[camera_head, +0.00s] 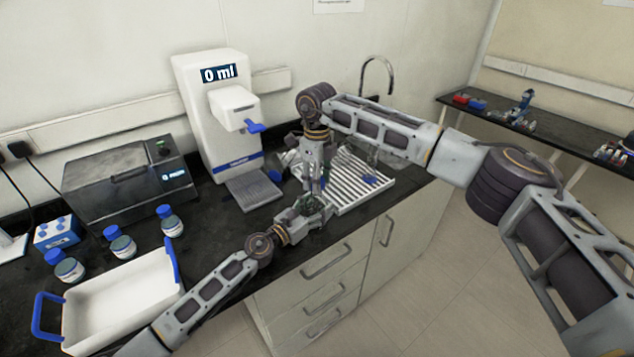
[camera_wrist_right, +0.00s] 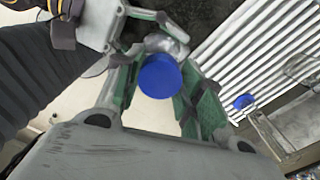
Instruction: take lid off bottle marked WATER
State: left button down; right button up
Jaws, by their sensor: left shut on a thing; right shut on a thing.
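The bottle (camera_wrist_right: 168,46) shows in the right wrist view as clear glass beyond its round blue lid (camera_wrist_right: 160,76). My right gripper (camera_wrist_right: 161,82) is shut on the blue lid, its green fingers on either side. My left gripper (camera_head: 314,207) comes in from the side and is shut on the bottle; part of it shows at the top of the right wrist view (camera_wrist_right: 128,28). In the head view my right gripper (camera_head: 314,188) is just above the left one, over the counter's front edge. The grippers mostly hide the bottle there. No WATER marking is readable.
A white dispenser (camera_head: 205,115) reading 0 ml stands behind, with a ribbed drainer (camera_head: 350,195) to the right. Blue-lidded bottles (camera_head: 123,246), a white tray (camera_head: 115,305) with blue handles and a grey device (camera_head: 120,180) occupy the left counter.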

jog(key=shift+r, duration=1.4)
pick_arm(q)
jog(key=shift+c, duration=1.7)
grip_release()
jog(key=shift+s, duration=0.1)
jog(key=shift+v, duration=5.9)
jog(key=shift+a, duration=0.1)
